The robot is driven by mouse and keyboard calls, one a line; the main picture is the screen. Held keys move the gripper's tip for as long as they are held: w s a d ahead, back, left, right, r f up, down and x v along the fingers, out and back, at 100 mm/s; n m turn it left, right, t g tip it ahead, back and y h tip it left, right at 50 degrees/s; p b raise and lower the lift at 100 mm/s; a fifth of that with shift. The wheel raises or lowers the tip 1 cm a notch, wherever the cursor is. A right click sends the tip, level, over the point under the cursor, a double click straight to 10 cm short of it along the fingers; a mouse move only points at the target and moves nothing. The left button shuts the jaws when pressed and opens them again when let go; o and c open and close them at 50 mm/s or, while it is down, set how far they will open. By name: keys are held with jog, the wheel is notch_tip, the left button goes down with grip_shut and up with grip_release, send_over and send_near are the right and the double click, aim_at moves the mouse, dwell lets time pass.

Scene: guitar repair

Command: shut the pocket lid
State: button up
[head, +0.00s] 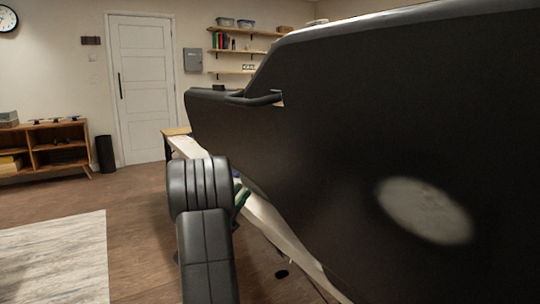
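The pocket lid cannot be made out. A large dark shell (330,130), seemingly the raised lid of a guitar case, fills the right half of the head view and hides what lies behind it. A dark bar like a handle (262,99) sticks out at its left part, and a pale blurred patch shows low on its face. My gripper is not in view; only thick dark links of my arm show at the lower middle, left of the shell.
A pale table edge (268,222) runs under the shell, with something green beside my arm. At the back are a white door (142,90), a black bin (106,154), wall shelves and a wooden shelf unit (45,147). Wooden floor and a light rug (55,258) lie clear at left.

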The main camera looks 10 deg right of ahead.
jog(key=x, duration=1.3)
jog(key=shift+p, duration=0.35)
jog(key=shift+c, duration=0.2)
grip_shut()
